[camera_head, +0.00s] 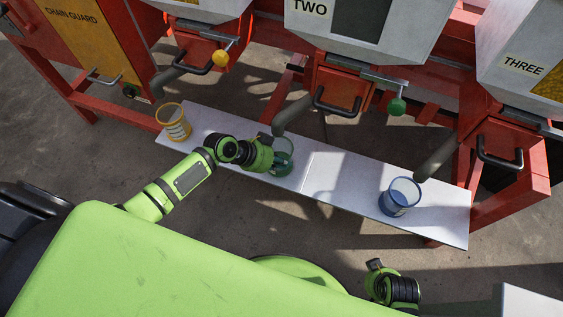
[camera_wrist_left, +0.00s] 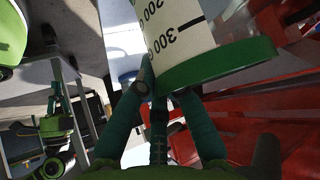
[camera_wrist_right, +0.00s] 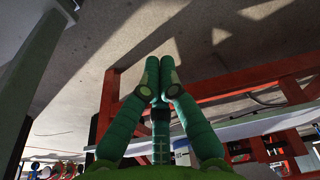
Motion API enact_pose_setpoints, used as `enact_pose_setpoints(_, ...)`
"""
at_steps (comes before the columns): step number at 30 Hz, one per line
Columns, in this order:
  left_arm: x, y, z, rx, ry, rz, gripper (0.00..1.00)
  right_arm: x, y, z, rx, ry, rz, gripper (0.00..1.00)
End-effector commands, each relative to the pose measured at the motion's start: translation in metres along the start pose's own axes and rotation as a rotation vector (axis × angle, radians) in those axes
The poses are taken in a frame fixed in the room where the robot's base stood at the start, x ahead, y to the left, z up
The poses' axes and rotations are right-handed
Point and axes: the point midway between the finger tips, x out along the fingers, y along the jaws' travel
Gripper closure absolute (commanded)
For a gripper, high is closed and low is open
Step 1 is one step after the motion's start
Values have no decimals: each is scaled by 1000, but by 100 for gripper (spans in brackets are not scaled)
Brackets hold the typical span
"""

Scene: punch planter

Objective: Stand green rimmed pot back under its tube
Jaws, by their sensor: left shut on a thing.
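The green rimmed pot (camera_head: 286,147) is at the white shelf near the middle grey tube (camera_head: 292,114), partly hidden by my left gripper (camera_head: 270,157). In the left wrist view, the pot's pale scaled wall and green rim (camera_wrist_left: 225,64) fill the upper middle. The left fingers (camera_wrist_left: 160,90) are shut on the pot at its rim end. The pot appears just below the tube's lower end in the head view; I cannot tell whether it touches the shelf. My right gripper (camera_head: 376,266) is low in front of the shelf; its fingertips (camera_wrist_right: 157,80) meet, empty.
A yellow rimmed pot (camera_head: 174,123) stands at the shelf's (camera_head: 335,178) left end. A blue rimmed pot (camera_head: 399,196) stands toward its right end, near another grey tube (camera_head: 436,158). Red machine frames, handles and a green-knobbed lever (camera_head: 396,106) rise behind. The shelf between middle and blue pots is clear.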

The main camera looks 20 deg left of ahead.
Motion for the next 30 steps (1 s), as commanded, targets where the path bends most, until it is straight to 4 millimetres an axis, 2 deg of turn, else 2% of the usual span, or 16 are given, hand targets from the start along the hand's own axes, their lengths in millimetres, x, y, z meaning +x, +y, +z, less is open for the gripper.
enact_pose_setpoints(10, 1, 0, 1, 1, 1, -1, 100, -3, 0, -3, 0, 4, 1, 100)
enact_pose_setpoints(11, 1, 0, 1, 0, 1, 0, 78, -4, 0, -3, 0, 5, 1, 100)
enact_pose_setpoints(12, 0, 0, 1, 0, 0, 0, 66, -4, 0, -3, 0, 4, 1, 100)
enact_pose_setpoints(25, -2, 0, -1, 1, 0, -1, 66, -5, 0, -4, 0, 9, 1, 100)
enact_pose_setpoints(30, -32, -1, -1, 4, -3, -2, 66, 13, 0, 16, -3, -21, -1, 100)
